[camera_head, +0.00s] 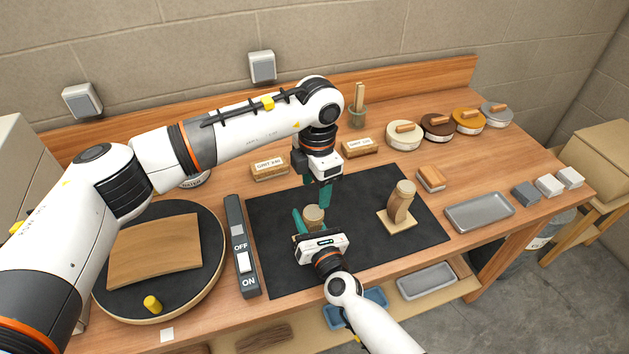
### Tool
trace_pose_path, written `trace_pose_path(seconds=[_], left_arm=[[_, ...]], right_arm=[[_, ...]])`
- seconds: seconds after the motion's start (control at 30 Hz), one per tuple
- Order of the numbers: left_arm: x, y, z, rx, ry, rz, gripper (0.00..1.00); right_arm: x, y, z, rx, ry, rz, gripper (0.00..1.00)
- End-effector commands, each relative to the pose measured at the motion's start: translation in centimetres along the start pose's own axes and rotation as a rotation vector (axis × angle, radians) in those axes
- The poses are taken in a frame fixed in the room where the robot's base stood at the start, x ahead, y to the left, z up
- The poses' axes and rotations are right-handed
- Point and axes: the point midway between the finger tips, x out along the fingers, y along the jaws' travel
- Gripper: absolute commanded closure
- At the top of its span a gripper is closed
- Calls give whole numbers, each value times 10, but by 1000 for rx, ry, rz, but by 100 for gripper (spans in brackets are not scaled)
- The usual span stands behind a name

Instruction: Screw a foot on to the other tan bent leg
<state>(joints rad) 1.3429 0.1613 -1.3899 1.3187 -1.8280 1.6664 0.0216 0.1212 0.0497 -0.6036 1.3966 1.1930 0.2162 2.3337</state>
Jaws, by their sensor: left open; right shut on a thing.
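A tan bent leg (399,205) stands upright on a square tan base at the right of the black mat (350,252), with a round tan piece on its top end. The other tan bent leg (314,214) is mostly hidden behind my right gripper (307,223); its round top shows between the teal fingers, which are shut on it. My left gripper (317,188) points down with its teal fingers apart, just above and behind that round top. It looks empty. I cannot tell whether a foot is on this leg.
A turntable (207,296) with a curved wooden sheet stands at the left, beside an ON/OFF switch bar (240,250). Sanding blocks (270,168) and round lidded tins (404,135) line the back. A grey tray (479,212) lies right of the mat. The mat's front right is clear.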

Motion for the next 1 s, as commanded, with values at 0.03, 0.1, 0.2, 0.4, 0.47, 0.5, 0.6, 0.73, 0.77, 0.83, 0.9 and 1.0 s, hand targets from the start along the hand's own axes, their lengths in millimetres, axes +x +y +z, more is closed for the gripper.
trace_pose_path(seconds=[0.03,0.1,0.2,0.4,0.47,0.5,0.6,0.73,0.77,0.83,0.9,1.0], left_arm=[[0,0,0,-102,0,2,42],[-2,0,1,-249,-1,1,42],[-3,-1,1,-419,0,1,42],[-4,-2,2,-607,-3,1,42],[-5,-2,2,-627,-3,1,42],[-5,-2,2,-634,-3,1,42],[-5,-2,2,-637,-3,1,42],[-5,-2,2,-636,-3,0,42],[-5,-2,2,-635,-3,1,42],[-3,-2,2,-635,-3,1,42],[2,-2,2,-635,-4,1,42],[14,-2,2,-635,-4,2,42]], right_arm=[[-2,0,7,8,-15,-1,100],[-2,0,7,8,-15,-1,100],[-2,0,7,8,-15,-1,100],[-2,0,7,7,-15,-1,100],[-2,0,7,7,-15,-1,100],[-2,0,7,7,-15,-1,100],[-2,0,7,7,-15,-1,100],[-2,0,7,7,-14,-1,100],[-2,0,7,7,-14,-1,100],[-2,0,7,7,-14,0,100],[-2,0,7,7,-14,0,100],[-2,0,7,7,-14,0,100]])
